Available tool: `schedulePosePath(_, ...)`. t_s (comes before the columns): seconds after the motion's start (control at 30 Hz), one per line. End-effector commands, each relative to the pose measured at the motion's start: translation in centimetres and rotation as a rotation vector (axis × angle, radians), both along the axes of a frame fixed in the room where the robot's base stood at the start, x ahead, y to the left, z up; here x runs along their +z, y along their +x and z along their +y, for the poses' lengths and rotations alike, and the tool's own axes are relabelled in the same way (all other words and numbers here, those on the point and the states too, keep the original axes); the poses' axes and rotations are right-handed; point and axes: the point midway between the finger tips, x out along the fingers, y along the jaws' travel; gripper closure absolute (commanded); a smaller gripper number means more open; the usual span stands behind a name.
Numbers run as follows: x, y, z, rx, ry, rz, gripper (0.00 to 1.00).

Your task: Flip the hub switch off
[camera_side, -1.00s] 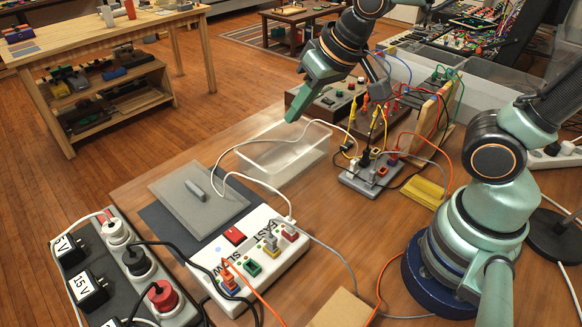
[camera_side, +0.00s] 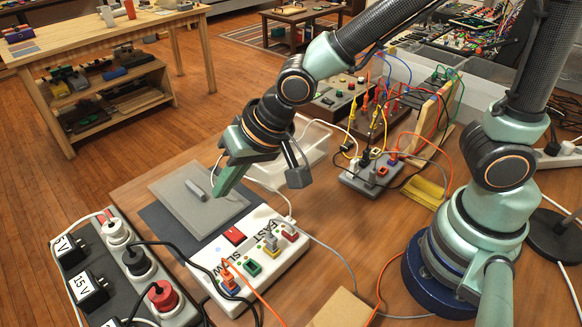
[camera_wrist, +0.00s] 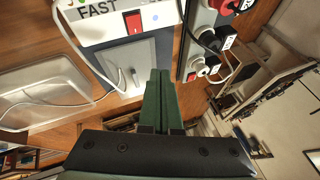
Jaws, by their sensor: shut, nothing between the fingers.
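The hub (camera_side: 262,268) is a white box marked FAST and SLOW, with coloured plugs in its top, on the wooden table. Its red rocker switch (camera_side: 234,236) sits near its far left end; I cannot tell which way it is tipped. The switch also shows in the wrist view (camera_wrist: 133,22), beside a small bluish light. My gripper (camera_side: 220,190) is shut and empty, its green fingers pointing down above the right part of the grey plate, behind the switch and apart from it. The closed fingers also show in the wrist view (camera_wrist: 158,78).
A grey plate (camera_side: 178,205) with a small metal piece lies on a dark mat behind the hub. A power strip (camera_side: 120,240) with plugs and black adapters stands at the left. A clear tray (camera_side: 312,150) lies behind my gripper. Cables run across the table and hub.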

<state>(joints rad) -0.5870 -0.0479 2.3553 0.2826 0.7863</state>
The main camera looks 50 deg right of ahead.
Motion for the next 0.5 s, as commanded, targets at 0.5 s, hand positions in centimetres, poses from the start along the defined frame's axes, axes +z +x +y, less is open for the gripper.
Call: schedulePosePath(0.5,-5.1,-0.7,-0.1,0.003,-0.001,0.008,1.00)
